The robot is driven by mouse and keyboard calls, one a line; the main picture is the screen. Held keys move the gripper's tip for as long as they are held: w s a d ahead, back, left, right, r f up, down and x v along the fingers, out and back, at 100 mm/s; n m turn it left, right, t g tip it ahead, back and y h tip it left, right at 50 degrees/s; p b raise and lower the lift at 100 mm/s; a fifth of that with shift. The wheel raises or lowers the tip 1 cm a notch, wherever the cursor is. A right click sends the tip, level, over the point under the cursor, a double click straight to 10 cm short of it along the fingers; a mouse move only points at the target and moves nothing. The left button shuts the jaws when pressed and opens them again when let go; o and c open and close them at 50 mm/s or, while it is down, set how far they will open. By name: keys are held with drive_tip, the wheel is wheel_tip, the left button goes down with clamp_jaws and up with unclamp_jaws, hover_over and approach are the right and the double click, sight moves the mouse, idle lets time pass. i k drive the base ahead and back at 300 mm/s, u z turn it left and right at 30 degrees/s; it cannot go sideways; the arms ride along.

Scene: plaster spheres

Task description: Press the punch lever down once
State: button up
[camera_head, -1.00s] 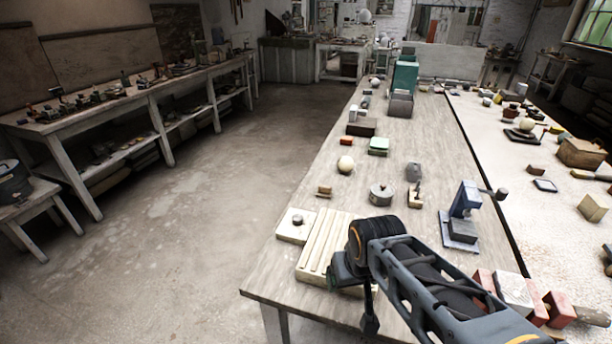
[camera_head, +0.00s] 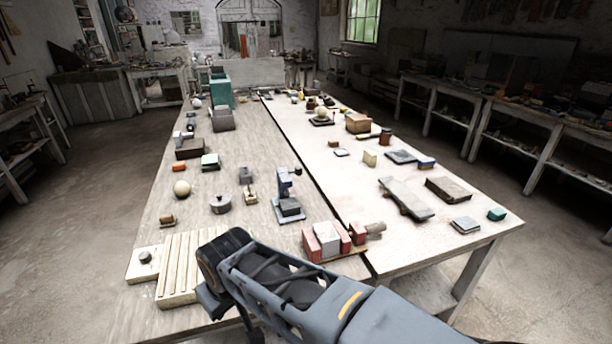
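The punch is a small blue upright press (camera_head: 284,184) on a pale base plate, with a dark block (camera_head: 289,207) at its foot. It stands on the near part of the table, right of the middle of the left-hand tabletop. Its lever (camera_head: 297,171) sticks out to the right near the top and ends in a dark knob; it looks raised. My arm reaches in from the lower right, left of and nearer than the punch. My gripper hangs below the arm's bend at the bottom edge, mostly hidden, and is apart from the punch. Its fingers cannot be made out.
A ribbed cream board (camera_head: 181,266) lies beside my arm. A red-and-white vise-like block (camera_head: 327,240) stands right of it, in front of the punch. A lidded grey pot (camera_head: 220,204) and a small brass-coloured item (camera_head: 250,196) stand left of the punch. A dark gap divides the tabletops.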

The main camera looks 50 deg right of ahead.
sight(297, 171)
drive_tip(key=u, duration=0.05)
drive_tip(key=k, duration=0.1)
drive_tip(key=z, duration=2.6)
drive_tip(key=k, duration=0.55)
drive_tip(key=u, duration=1.15)
drive_tip(key=i, duration=0.8)
drive_tip(key=z, duration=0.05)
